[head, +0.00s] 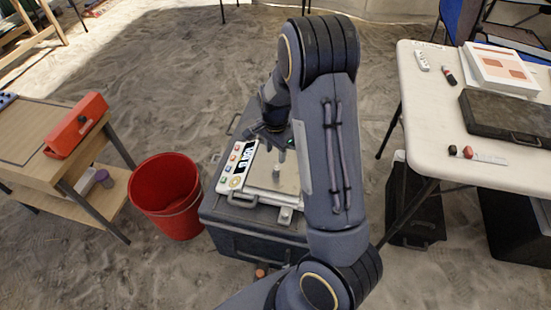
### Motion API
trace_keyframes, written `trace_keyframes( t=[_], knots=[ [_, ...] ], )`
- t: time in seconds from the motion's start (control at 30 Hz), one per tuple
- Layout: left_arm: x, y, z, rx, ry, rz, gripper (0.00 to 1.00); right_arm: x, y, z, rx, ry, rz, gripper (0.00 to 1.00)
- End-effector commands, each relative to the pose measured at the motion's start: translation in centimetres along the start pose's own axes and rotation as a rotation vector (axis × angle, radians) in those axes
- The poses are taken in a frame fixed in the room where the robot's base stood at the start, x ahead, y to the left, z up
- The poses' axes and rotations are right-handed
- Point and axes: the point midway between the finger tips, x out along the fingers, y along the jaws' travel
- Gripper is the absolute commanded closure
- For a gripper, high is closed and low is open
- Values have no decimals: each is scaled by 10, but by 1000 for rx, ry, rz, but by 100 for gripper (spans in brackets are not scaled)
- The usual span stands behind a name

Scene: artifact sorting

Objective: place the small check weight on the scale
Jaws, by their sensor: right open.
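The scale (265,186), with a pale flat plate and a control strip with a lit display (241,159) on its left side, sits on a dark case. A small grey upright piece (277,171), which looks like the check weight, stands on the plate. My right gripper (272,143) is open just above and behind the plate, close to this piece. It looks empty, but its fingers are small and partly hidden by my arm. The right side of the scale is hidden behind my right arm. My left gripper is not in view.
The dark case (250,240) stands on sand. A red bucket (168,195) is just left of it. A wooden table with a red box (76,125) stands at far left. A white table (425,120) with a dark case and papers is at right.

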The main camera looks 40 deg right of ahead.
Motion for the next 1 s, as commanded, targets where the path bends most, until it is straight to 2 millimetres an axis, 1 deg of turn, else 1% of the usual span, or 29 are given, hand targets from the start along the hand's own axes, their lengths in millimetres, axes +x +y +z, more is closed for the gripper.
trace_keyframes(
  t=[0.03, 0.1, 0.3, 0.37, 0.47, 0.57, 0.6, 0.67, 0.7, 0.77, 0.8, 0.9, 1.0],
  knots=[
    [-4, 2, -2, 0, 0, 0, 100, -13, 0, 0, -1, 0, -3, 57],
    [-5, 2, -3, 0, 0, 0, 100, -23, -1, 0, -2, 0, -2, 57],
    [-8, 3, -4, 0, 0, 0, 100, -41, 1, 1, -7, -6, -5, 57],
    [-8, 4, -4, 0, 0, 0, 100, -49, 4, 5, -26, -23, -21, 57],
    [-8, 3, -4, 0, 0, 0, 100, -72, 15, 21, -111, -79, -80, 57],
    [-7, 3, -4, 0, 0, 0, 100, -107, 37, 47, -267, -143, -182, 57],
    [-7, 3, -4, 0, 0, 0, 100, -122, 47, 59, -346, -162, -231, 57],
    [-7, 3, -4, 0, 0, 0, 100, -143, 66, 77, -470, -176, -307, 57],
    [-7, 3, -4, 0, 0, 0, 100, -156, 78, 89, -555, -175, -356, 57],
    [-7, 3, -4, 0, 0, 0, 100, -172, 99, 106, -684, -160, -426, 57],
    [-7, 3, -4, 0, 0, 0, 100, -180, 113, 117, -771, -141, -469, 57],
    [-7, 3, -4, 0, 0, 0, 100, -193, 145, 141, -969, -71, -556, 57],
    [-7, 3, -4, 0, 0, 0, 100, -196, 170, 158, -1125, 6, -606, 57]
  ],
)
